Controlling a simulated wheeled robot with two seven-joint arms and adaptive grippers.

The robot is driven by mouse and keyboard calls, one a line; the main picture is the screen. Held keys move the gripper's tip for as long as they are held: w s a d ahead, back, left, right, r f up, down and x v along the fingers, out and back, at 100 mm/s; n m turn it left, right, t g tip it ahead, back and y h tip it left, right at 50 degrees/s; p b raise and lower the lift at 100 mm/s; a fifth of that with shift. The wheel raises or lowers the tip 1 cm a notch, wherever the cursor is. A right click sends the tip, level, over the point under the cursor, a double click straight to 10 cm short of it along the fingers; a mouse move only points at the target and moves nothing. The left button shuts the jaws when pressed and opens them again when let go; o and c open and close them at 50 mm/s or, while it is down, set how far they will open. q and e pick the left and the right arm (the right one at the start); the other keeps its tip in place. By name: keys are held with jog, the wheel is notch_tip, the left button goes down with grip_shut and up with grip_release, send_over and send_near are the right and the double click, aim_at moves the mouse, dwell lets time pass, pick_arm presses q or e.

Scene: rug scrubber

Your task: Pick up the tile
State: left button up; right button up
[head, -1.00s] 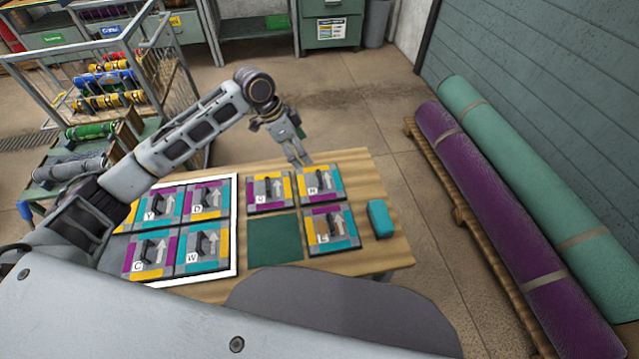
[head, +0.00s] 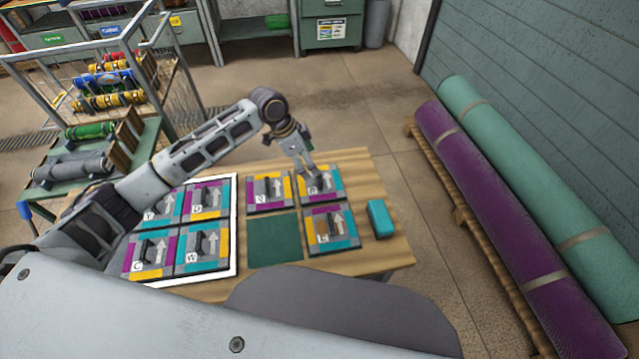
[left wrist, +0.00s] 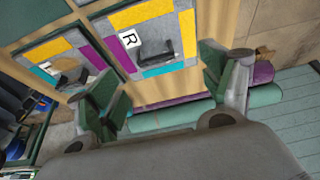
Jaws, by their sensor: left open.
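Several square tiles in purple, yellow, teal and grey, each with a black handle and an arrow, lie on the wooden table. The back right tile (head: 334,190) is partly hidden by my left gripper (head: 312,175). In the left wrist view this tile (left wrist: 120,22) bears an R, and its dark handle shows just ahead of the fingers. My left gripper (left wrist: 165,92) is open and empty, with its green-padded fingers spread above and near this tile. Another tile (head: 331,229) lies in front of it, and one (head: 268,190) lies to its left. My right gripper is not in view.
A white-framed tray (head: 235,225) with several tiles lies at the left. A dark green square (head: 273,240) and a teal block (head: 380,219) lie on the table (head: 375,170). Purple (head: 500,200) and teal (head: 540,190) rolls lie on the right. A wire cage (head: 185,90) stands back left.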

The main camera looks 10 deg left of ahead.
pick_arm(q)
jog(key=shift+x, duration=1.4)
jog(key=shift+d+f, duration=0.5)
jog(key=shift+f, duration=0.3)
jog(key=shift+d+f, duration=0.45)
jog(key=shift+f, duration=0.3)
jog(key=shift+x, duration=0.8)
jog(key=c, duration=1.3)
jog(key=shift+r, duration=0.2)
jog(key=shift+r, duration=4.85)
